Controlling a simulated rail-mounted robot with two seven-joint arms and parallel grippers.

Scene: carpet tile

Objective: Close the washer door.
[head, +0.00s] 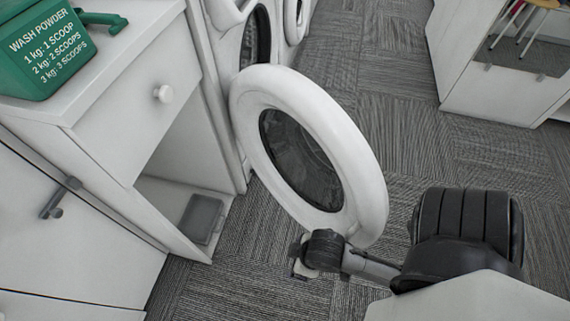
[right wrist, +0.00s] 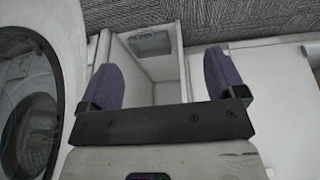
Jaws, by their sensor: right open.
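The washer door (head: 372,190) is a thick white ring around a dark glass window. It stands wide open, swung out from the washer (head: 218,75), whose dark round opening shows partly behind it. My right gripper (head: 303,262) is low beside the door's lower edge in the head view, partly hidden behind its own wrist. In the right wrist view the right gripper (right wrist: 162,65) has its two purple fingers spread apart with nothing between them. The door (right wrist: 66,35) fills the left side there; I cannot tell whether the gripper touches it. My left gripper is not in view.
A white cabinet (head: 115,110) with a round knob stands left of the washer, with a green wash powder container (head: 50,45) on top. Its open lower compartment holds a grey flat item (head: 203,218). Another cabinet (head: 500,95) is at the far right. Carpet (head: 425,140) between is clear.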

